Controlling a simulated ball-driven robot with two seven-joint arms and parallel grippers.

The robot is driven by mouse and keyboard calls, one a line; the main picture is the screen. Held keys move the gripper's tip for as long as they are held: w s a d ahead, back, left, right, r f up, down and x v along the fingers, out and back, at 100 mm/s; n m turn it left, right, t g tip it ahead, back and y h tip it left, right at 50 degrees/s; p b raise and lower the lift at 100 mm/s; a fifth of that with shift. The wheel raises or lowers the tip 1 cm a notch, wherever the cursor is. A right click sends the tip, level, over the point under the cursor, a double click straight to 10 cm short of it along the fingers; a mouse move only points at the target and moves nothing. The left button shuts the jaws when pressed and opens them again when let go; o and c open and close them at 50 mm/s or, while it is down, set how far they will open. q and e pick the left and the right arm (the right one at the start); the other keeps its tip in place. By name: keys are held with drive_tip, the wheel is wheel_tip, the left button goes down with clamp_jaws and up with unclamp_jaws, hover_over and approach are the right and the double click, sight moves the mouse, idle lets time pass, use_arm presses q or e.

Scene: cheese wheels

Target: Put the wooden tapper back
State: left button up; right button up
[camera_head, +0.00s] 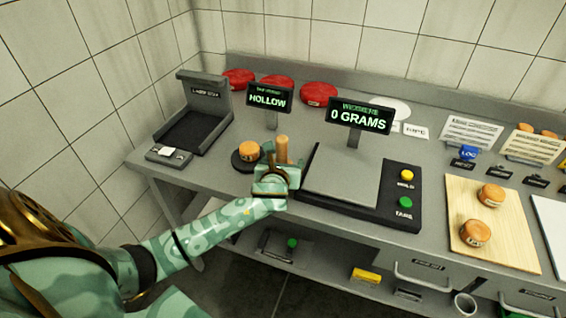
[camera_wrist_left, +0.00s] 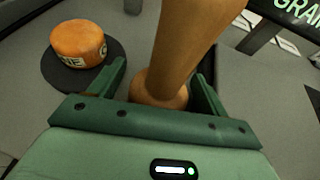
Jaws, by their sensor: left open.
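The wooden tapper (camera_head: 282,149) stands roughly upright on the grey counter, left of the scale. In the left wrist view the tapper (camera_wrist_left: 188,40) shows as an orange-brown handle with a wider round foot. My left gripper (camera_head: 275,178) is low at the tapper, and its green fingers are open on either side of the foot. A gap shows between the left finger and the wood; contact on the right side is unclear. The tapper's lower end is partly hidden by the gripper. My right gripper is not in view.
An orange cheese wheel (camera_head: 249,151) sits on a black round pad close left of the tapper. The scale plate (camera_head: 343,178) is empty, with its display (camera_head: 359,117) reading 0 grams. A HOLLOW sign (camera_head: 269,97) stands behind. Two cheeses rest on a wooden board (camera_head: 500,243).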

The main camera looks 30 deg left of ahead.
use_arm(q)
drive_tip(key=p+v, duration=0.3)
drive_tip(key=v, duration=0.7)
drive_tip(key=shift+s+d+r, duration=0.15)
drive_tip(key=shift+s+r, duration=0.1)
drive_tip(key=shift+s, duration=0.05)
drive_tip(key=shift+s+d+r, duration=0.15)
drive_tip(key=shift+s, duration=0.25)
